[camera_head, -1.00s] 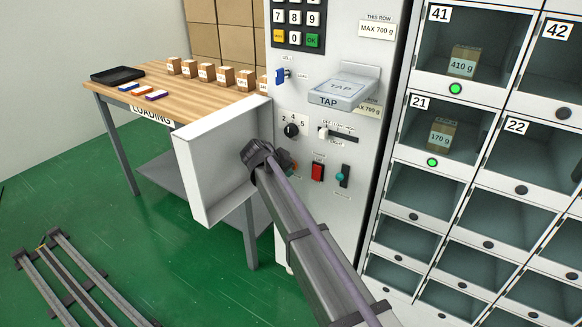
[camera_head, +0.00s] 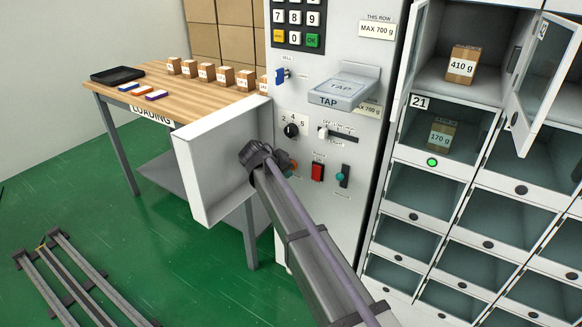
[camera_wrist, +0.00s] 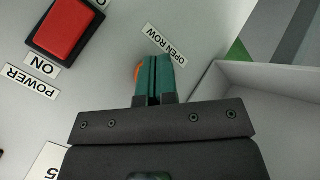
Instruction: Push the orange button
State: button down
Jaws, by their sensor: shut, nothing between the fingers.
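The orange button shows as a small orange edge (camera_wrist: 137,72) behind the left side of my gripper (camera_wrist: 156,62) in the wrist view, beside the "OPEN ROW" label. My gripper's teal fingers are shut together with nothing between them, and they cover most of the button. I cannot tell whether the tips touch it. In the head view a small orange patch (camera_head: 293,167) shows just right of my dark wrist, at the lower left of the control panel. The fingers are hidden there by my arm.
A red power switch (camera_head: 317,172) and a teal-knobbed switch (camera_head: 341,176) sit right of the button. A white open box (camera_head: 190,170) projects left of the panel.

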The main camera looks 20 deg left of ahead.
jog(key=shift+s, duration=0.2)
jog(key=shift+s+a, duration=0.1)
jog(key=s, duration=0.2)
jog(key=s+a, duration=0.1)
jog(key=s, duration=0.1)
jog(key=shift+s+a, duration=0.15)
jog(key=shift+s, duration=0.2)
dwell(1.3)
jog(key=s+d+f+m+g+y, duration=0.1)
jog(key=s+d, duration=0.6)
jog(key=d, duration=0.7)
jog(key=s+d+f+m+g+y, duration=0.1)
jog(key=s+d+f+m+g, duration=0.1)
jog(key=s+d, duration=0.6)
jog(key=s+d+f+m+g+y, duration=0.2)
jog(key=s+d+g, duration=0.3)
jog(key=d, duration=1.7)
jog(key=s+m, duration=0.1)
jog(key=s, duration=0.2)
jog(key=shift+s+m, duration=0.25)
jog(key=shift+m, duration=0.15)
